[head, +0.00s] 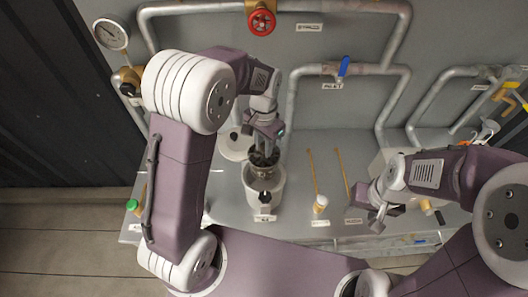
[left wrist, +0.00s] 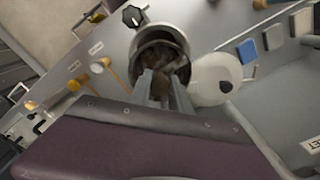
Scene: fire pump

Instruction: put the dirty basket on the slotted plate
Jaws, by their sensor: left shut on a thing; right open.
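The dirty basket (head: 262,163) is a dark metal cup with brown debris in it. It stands at the mouth of a pale round pot (head: 265,195), its lower part hidden by the pot wall. My left gripper (head: 264,138) is shut on the basket from above. The left wrist view shows the gripper fingers (left wrist: 161,84) at the round opening, with brown debris (left wrist: 183,72) beside them. My right gripper (head: 376,214) is open and empty, low over the bench to the right. I cannot make out the slotted plate for sure in either view.
A white round lid (head: 236,146) lies just behind the pot, left of my left gripper. Pipes and a red valve wheel (head: 261,22) line the back wall.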

